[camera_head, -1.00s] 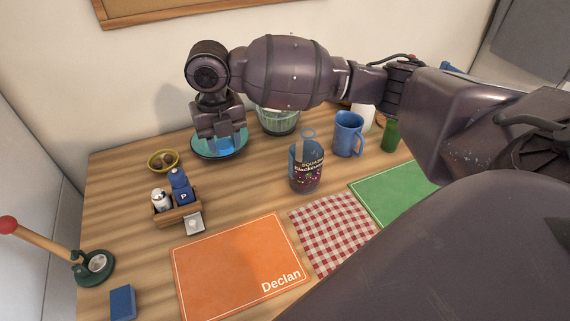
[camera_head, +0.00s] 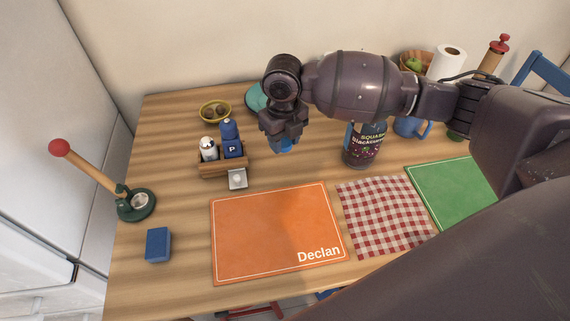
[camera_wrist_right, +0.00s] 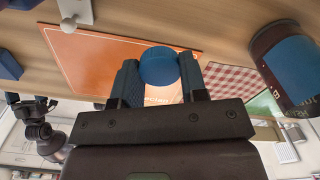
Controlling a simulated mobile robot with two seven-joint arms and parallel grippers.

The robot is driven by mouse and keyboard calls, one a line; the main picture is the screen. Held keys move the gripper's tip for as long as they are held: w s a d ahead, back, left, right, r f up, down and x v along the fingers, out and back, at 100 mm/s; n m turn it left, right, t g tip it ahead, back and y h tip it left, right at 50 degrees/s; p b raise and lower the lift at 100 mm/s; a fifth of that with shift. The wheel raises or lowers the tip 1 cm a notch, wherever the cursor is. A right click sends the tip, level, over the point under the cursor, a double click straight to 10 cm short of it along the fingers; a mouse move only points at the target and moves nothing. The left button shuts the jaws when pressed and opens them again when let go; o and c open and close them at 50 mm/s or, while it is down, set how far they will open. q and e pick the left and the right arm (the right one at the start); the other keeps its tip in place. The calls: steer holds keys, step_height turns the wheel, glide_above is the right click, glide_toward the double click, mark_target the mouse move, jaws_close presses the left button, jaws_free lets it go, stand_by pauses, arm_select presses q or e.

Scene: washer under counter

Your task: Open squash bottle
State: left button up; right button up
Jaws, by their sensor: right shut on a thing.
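The squash bottle (camera_head: 364,152), dark with a "Squash Blackcurrant" label, stands upright behind the checkered cloth. In the right wrist view the bottle (camera_wrist_right: 285,65) is at the right edge, apart from my fingers. My right gripper (camera_head: 284,141) is shut on a round blue piece (camera_head: 287,147) that looks like a bottle cap. It holds this piece above the table, left of the bottle. The blue piece (camera_wrist_right: 159,66) shows between both fingers in the right wrist view. The bottle's top is partly hidden by my right arm. My left gripper (camera_wrist_right: 32,101) is small at the left there; its opening is unclear.
An orange "Declan" mat (camera_head: 270,240), a checkered cloth (camera_head: 380,220) and a green mat (camera_head: 450,190) lie in front. A blue mug (camera_head: 408,127) stands right.

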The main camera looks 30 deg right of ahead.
mark_target(284, 173)
step_height(284, 173, down, 4)
steer(key=shift+r, duration=0.25)
steer(key=shift+f+b, duration=0.3)
steer(key=shift+f, duration=0.35)
step_height(284, 173, down, 5)
steer(key=shift+r+b, duration=0.1)
steer(key=shift+b, duration=0.45)
steer(key=shift+f, duration=0.35)
steer(key=shift+r, duration=0.1)
